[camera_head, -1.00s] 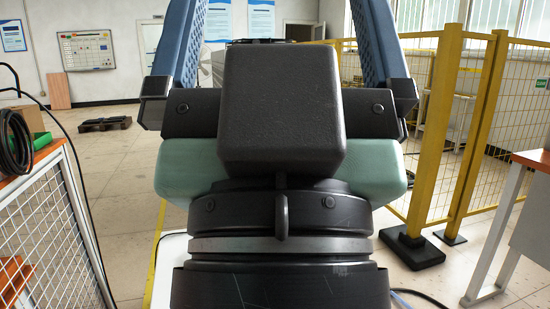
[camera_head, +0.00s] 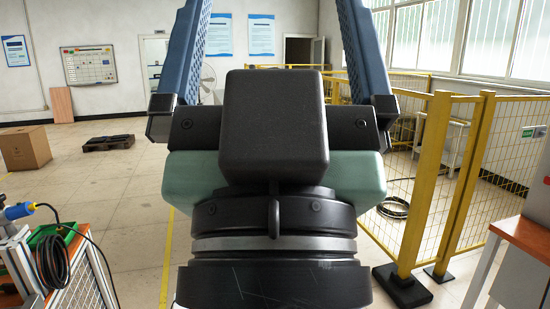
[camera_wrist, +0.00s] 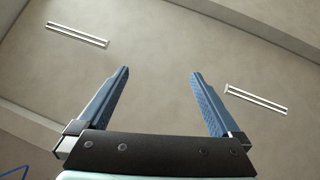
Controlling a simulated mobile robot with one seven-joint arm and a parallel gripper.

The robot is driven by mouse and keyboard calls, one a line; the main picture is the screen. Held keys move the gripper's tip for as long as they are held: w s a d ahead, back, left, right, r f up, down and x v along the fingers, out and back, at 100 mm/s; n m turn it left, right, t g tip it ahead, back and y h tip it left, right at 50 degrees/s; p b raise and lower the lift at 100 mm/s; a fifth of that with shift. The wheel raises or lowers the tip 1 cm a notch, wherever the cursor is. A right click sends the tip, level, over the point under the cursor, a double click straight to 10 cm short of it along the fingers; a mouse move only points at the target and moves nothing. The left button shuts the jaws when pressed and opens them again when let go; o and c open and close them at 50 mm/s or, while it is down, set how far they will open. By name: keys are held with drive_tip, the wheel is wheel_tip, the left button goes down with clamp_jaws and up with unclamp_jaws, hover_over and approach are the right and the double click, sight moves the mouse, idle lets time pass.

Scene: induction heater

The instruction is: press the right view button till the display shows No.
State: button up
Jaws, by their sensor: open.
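My gripper (camera_head: 268,20) fills the middle of the head view, pointing up, with its two blue fingers spread wide apart and nothing between them. Its fingertips run past the top edge of that view. In the wrist view my gripper (camera_wrist: 160,73) is open and empty, facing the ceiling and its strip lights (camera_wrist: 77,34). No view button, display or induction heater can be made out in either view. My gripper and wrist hide the middle of the head view.
A yellow mesh fence (camera_head: 412,200) stands at the right, with an orange-topped table (camera_head: 527,238) at the right edge. A bench with a green tray (camera_head: 62,238) and cable is at lower left. A cardboard box (camera_head: 25,148) and dark pallet (camera_head: 107,143) lie beyond; floor between is clear.

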wheel_tip(320, 180, up, 6)
drive_tip(key=p, duration=0.4)
drive_tip(key=shift+r, duration=0.1)
clamp_jaws()
idle(1.4)
